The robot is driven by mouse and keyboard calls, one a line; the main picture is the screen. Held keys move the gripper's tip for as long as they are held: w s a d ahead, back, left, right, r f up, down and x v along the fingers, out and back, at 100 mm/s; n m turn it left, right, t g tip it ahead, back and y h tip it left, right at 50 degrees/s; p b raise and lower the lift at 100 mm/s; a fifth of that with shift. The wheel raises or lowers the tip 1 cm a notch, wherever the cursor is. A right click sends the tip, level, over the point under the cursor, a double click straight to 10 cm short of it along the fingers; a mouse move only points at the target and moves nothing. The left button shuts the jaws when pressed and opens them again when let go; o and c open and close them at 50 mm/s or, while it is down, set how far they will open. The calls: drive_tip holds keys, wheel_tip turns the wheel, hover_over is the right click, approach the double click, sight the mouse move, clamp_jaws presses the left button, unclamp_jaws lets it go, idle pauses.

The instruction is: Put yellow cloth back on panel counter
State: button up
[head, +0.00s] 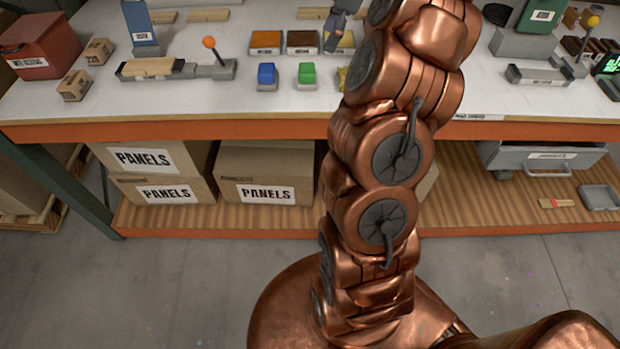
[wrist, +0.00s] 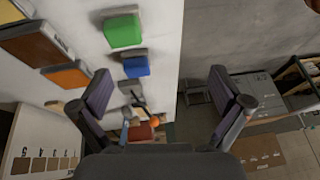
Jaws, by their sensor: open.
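I cannot make out a yellow cloth for certain in either view. A small yellow thing (head: 343,78) shows on the counter just left of my arm, partly hidden by it; I cannot tell whether it is cloth or a block. The white-topped counter (head: 200,100) has an orange front edge. My gripper (wrist: 160,98) is open and empty, its two dark fingers wide apart. In the head view, part of it (head: 336,30) shows above the counter, beside the brown panels. My arm hides the counter behind it.
A blue block (head: 267,74) and a green block (head: 307,73) stand near the counter's front. Orange (head: 266,41) and brown (head: 302,41) panels lie behind them. An orange-knobbed lever fixture (head: 210,44) stands left. Cardboard boxes marked PANELS (head: 265,165) sit on the lower shelf.

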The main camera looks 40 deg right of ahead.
drive_tip(key=s+a+r+m+g+h, duration=0.1)
drive_tip(key=s+a, duration=0.3)
drive_tip(key=a, duration=0.7)
drive_tip(key=s+a+r+m+g, duration=0.15)
drive_tip(key=s+a, duration=0.35)
drive_tip(key=a, duration=0.7)
drive_tip(key=s+a+f+m+h, duration=0.1)
drive_tip(key=s+a+f+m, duration=0.1)
drive_tip(key=s, duration=0.5)
drive_tip(key=s+a+f+m+h, duration=0.1)
drive_tip(key=s+a+f+m, duration=0.1)
drive_tip(key=s, duration=0.5)
drive_tip(key=s+a+f+m+g+h, duration=0.1)
drive_tip(key=s+a+f+m, duration=0.1)
drive_tip(key=s+f, duration=0.3)
drive_tip(key=shift+s+f+m, duration=0.15)
drive_tip(key=shift+s+m, duration=0.5)
drive_tip(key=shift+s, duration=0.45)
drive_tip(key=shift+c, duration=1.4)
